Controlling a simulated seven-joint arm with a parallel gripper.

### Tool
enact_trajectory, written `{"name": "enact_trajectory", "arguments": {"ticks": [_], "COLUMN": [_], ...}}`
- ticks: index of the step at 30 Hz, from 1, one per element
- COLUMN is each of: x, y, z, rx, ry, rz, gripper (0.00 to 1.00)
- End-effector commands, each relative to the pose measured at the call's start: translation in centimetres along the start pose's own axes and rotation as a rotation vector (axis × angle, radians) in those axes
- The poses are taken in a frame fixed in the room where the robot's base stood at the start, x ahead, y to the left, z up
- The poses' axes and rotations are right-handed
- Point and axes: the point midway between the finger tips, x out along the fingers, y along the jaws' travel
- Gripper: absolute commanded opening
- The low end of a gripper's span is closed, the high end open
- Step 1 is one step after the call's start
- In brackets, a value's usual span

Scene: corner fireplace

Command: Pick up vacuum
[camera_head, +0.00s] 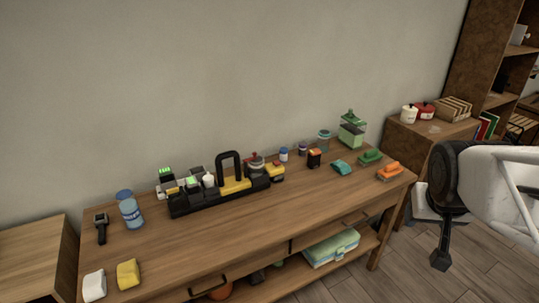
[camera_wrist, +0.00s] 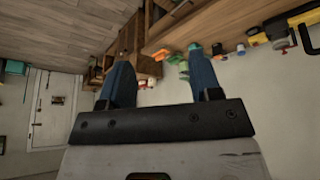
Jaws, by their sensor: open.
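A yellow body with a tall black loop handle (camera_head: 229,166) sits among small items in a black tray on the wooden table. It looks most like the vacuum, but I cannot be sure. In the wrist view, a yellow and black thing (camera_wrist: 290,24) at the upper right seems to be the same one. My gripper (camera_wrist: 162,78) shows there with its two blue fingers wide apart and nothing between them. It is away from the yellow thing. In the head view my white and black arm is at the right, off the table's right end.
The table (camera_head: 160,258) has bare wood in front of the black tray (camera_head: 190,208). A blue bottle (camera_head: 130,210) stands left of the tray. Sponges, brushes and a green dispenser (camera_head: 352,131) stand to its right. A lower cabinet (camera_head: 432,138) and a tall bookcase stand behind, at the right.

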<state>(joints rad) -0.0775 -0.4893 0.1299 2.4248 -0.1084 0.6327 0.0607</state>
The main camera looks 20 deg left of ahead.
Motion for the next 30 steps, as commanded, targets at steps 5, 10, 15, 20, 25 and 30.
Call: {"name": "enact_trajectory", "arguments": {"ticks": [5,10,15,20,25,30], "x": [2.8,5.5,8.2,10.8,13.5,16.2], "y": [-2.0,-4.6,-7.9,-11.5,-15.9,-20.8], "z": [-5.5,-10.3,-14.6,-18.2,-21.5,-23.9], "rx": [-0.064,-0.121,-0.183,-0.239,-0.295,-0.352], "ry": [0.107,0.213,0.316,0.413,0.512,0.608], "rz": [-0.009,-0.030,-0.066,-0.113,-0.176,-0.254], "gripper": [0.58,0.58,0.58,0.58,0.58,0.58]}}
